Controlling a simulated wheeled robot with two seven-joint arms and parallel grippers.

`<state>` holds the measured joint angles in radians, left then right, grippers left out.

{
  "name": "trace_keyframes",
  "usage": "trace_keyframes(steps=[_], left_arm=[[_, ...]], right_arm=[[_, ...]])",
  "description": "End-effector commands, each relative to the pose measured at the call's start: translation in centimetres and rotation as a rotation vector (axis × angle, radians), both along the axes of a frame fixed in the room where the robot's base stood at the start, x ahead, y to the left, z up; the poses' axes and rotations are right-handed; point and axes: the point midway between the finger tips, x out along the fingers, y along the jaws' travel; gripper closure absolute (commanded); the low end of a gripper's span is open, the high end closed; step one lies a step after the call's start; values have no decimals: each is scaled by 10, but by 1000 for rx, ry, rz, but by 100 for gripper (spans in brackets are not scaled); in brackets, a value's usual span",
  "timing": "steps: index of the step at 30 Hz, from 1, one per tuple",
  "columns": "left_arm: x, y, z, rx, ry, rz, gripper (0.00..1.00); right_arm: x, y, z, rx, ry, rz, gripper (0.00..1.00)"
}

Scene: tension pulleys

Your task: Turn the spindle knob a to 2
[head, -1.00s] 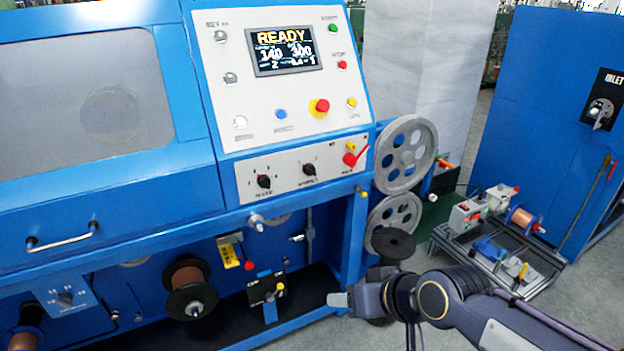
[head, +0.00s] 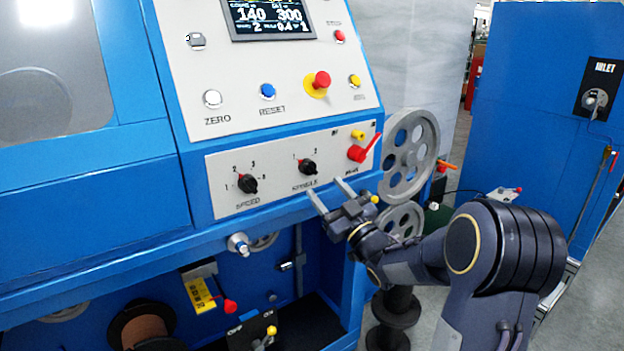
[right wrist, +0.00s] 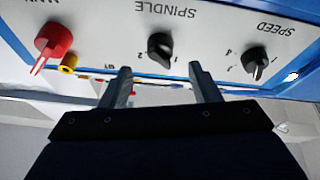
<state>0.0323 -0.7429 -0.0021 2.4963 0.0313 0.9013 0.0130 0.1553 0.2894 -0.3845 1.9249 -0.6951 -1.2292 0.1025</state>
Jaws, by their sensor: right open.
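The spindle knob (head: 308,168) is a small black rotary knob on the white lower panel of the blue machine. It has marks 1 and 2 above it and a SPINDLE label below. Its pointer appears to be toward the upper part of the dial; the exact mark is hard to tell. My right gripper (head: 331,190) is open and empty, just below and right of the knob, apart from it. In the right wrist view the knob (right wrist: 160,48) appears upside down, ahead of the two open fingers (right wrist: 160,80). My left gripper is not in view.
The black speed knob (head: 247,183) is left of the spindle knob. A red main switch (head: 360,153) and a yellow plug (head: 358,134) are to its right. A blue rail (head: 290,208) runs below the panel. Grey pulley wheels (head: 408,155) stand at the right.

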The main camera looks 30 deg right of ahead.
Motion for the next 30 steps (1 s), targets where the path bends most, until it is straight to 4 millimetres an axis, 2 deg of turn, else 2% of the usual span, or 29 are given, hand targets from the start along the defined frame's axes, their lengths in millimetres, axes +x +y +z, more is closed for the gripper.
trace_keyframes(steps=[6,10,15,22,30], left_arm=[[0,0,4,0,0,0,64],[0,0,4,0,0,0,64],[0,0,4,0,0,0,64],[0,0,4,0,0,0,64],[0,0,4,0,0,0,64]], right_arm=[[34,5,15,-1,-2,2,44],[48,5,21,1,0,0,44],[56,6,24,1,0,-1,44],[57,6,24,1,1,-1,44],[57,5,24,2,1,-2,79]])
